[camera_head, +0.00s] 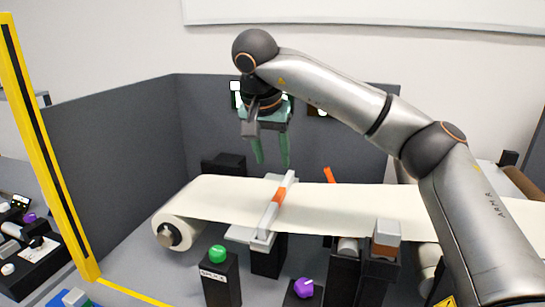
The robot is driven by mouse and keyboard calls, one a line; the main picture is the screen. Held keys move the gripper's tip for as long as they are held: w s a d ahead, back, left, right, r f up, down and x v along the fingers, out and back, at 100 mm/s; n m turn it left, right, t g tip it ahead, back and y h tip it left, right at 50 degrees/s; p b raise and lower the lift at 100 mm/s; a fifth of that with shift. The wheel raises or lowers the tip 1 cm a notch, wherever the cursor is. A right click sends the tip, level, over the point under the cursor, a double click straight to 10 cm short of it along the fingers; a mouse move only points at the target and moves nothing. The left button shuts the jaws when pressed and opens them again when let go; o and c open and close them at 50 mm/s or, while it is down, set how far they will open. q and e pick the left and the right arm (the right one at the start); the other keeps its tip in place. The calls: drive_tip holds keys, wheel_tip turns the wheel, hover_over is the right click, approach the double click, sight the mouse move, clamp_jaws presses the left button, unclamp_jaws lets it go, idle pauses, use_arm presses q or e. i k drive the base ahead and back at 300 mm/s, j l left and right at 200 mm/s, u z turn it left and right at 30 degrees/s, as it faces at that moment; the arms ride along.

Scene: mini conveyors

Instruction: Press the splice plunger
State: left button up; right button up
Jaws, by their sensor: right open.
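A green domed plunger (217,254) tops a black post (220,283) in front of the conveyor, left of centre. A white label on the post carries small text, too small to read surely. My right gripper (272,163) hangs with its two green fingers pointing down, apart and empty. In the picture it is above and a little right of the plunger, over the far side of the cream belt, touching nothing that I can see. My left gripper is not in view.
The cream belt (340,207) runs across the middle. A purple knob (303,288) and black posts stand in front. Grey panels (110,135) close the back, and a yellow-black post (45,150) stands left.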

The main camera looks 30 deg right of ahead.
sight(217, 253)
drive_tip(key=k, duration=1)
